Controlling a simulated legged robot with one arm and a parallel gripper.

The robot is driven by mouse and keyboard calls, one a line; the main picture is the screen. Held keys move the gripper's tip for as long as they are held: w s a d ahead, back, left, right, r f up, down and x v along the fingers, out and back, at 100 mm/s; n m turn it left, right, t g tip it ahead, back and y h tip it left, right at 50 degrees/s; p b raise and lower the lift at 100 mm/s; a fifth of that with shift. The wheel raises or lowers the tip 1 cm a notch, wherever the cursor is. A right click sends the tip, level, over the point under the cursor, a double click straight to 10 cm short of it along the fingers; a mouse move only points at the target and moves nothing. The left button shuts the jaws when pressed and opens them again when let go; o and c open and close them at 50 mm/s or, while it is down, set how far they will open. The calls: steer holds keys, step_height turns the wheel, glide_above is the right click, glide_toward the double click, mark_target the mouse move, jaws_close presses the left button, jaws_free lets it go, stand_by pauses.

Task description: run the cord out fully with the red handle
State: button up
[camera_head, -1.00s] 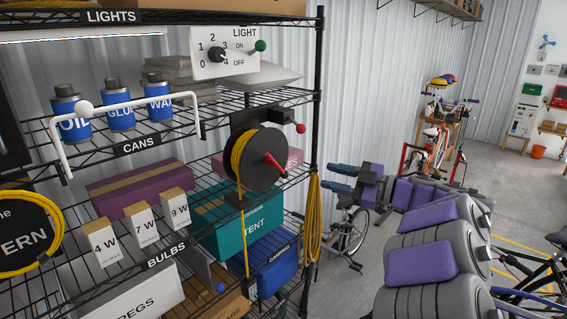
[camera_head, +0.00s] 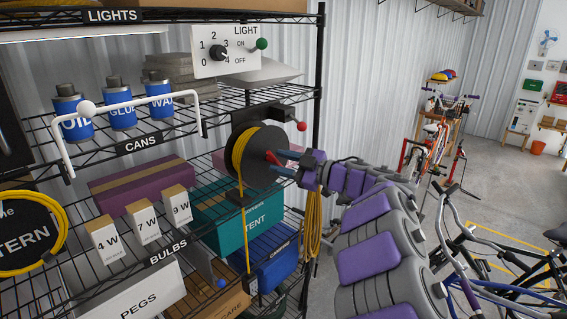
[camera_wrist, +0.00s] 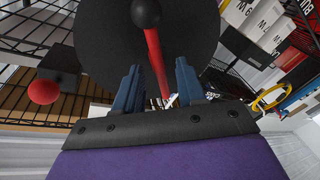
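The black cord reel (camera_head: 268,143) with yellow cord (camera_head: 239,157) wound on it is mounted at the right end of the shelf rack. Yellow cord hangs down from it past the lower shelves. The red handle (camera_head: 273,158) on the reel's face is partly hidden by my gripper (camera_head: 276,168). In the wrist view, my gripper (camera_wrist: 158,66) is open, with the blue fingers apart. The red handle (camera_wrist: 154,55) runs between them in the picture, with a black knob at its top; contact cannot be told. The black reel disc (camera_wrist: 105,45) fills the background.
A black lever with a red ball (camera_head: 302,126) sticks out just above the reel. A looped yellow cord (camera_head: 313,225) hangs at the rack's right post. A teal box (camera_head: 218,222) sits below left. Bicycles (camera_head: 480,265) stand at the right.

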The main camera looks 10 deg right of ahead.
jaws_close()
stand_by(0.3)
stand_by(0.3)
